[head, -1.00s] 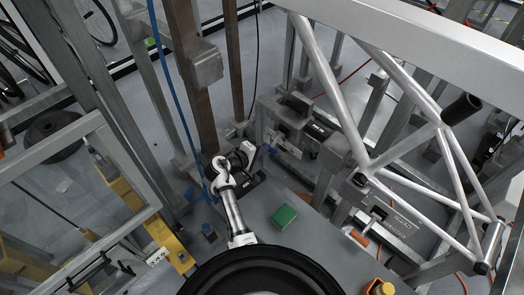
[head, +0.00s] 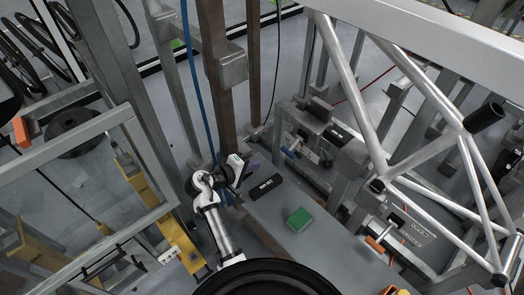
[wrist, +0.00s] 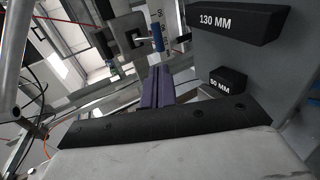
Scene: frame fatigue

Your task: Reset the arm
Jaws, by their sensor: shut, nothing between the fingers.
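My gripper (head: 251,163) shows small in the head view at the end of my folded white arm, beside the brown upright post. Its purple fingers (wrist: 158,88) stand close together in the wrist view, shut with nothing between them. They point away from the camera, toward the metal frames. In the head view the fingers are partly hidden by the wrist, left of a black labelled block (head: 265,187) on the grey table.
A green block (head: 299,219) lies on the grey table. A silver bicycle frame (head: 410,165) hangs at the right. The brown post (head: 217,100) and a blue cable stand close behind my arm. In the wrist view, a black 130 MM block (wrist: 238,20) is close on the right.

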